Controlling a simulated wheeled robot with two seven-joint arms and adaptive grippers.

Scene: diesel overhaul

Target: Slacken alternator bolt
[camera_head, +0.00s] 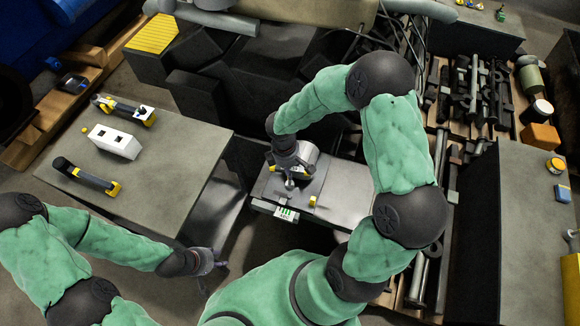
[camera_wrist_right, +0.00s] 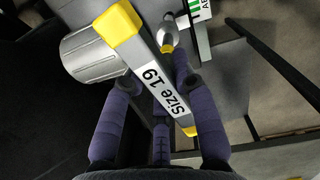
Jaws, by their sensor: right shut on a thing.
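My right gripper (camera_head: 291,178) is over the grey bench in the middle of the head view.
The left table (camera_head: 180,165) holds two black-and-yellow tools (camera_head: 125,109) (camera_head: 86,178) and a white block with holes (camera_head: 115,142). A label with green bars (camera_head: 286,213) is on the middle bench's front edge. Several metal parts lie on the rack (camera_head: 475,90) at right.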

